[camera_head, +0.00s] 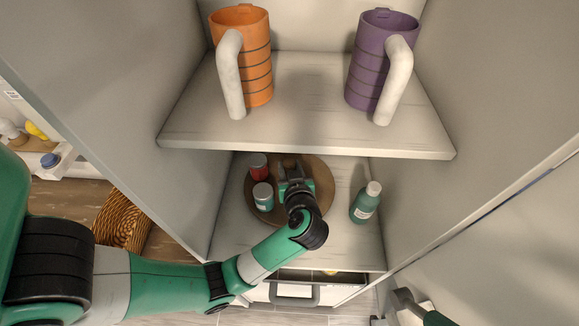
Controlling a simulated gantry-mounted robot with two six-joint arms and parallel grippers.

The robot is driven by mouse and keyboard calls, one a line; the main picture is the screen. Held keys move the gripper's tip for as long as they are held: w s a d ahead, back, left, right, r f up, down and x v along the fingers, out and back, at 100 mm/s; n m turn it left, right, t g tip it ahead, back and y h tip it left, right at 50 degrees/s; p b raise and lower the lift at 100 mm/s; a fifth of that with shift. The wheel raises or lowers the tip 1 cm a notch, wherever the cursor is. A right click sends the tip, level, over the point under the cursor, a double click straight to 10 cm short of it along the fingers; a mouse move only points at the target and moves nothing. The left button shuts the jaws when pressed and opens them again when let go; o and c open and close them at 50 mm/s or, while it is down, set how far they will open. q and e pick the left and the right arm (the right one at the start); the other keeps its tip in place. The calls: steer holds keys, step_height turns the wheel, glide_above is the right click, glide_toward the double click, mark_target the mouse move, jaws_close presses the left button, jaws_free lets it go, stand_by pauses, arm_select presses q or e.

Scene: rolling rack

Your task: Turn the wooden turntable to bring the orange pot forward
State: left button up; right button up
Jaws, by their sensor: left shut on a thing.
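The round wooden turntable (322,172) lies on the lower shelf of the cabinet. A red jar (258,167) and a white-and-teal jar (263,197) stand on its left side. I see no orange pot on it; an orange mug (256,85) stands on the upper shelf. My left gripper (291,167) reaches over the turntable, right of the jars, and is shut at the turntable; the exact part between its fingers is hard to make out. A green piece, probably of my right arm, with a grey part (404,297) shows at the lower right edge.
The upper shelf (300,140) overhangs the turntable's back. A purple mug (376,75) stands on it. A teal bottle (366,203) stands right of the turntable. Below is a drawer with a grey handle (293,301). A wicker basket (121,221) stands on the floor left.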

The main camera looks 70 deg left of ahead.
arm_select(q)
jaws_close()
stand_by(0.9)
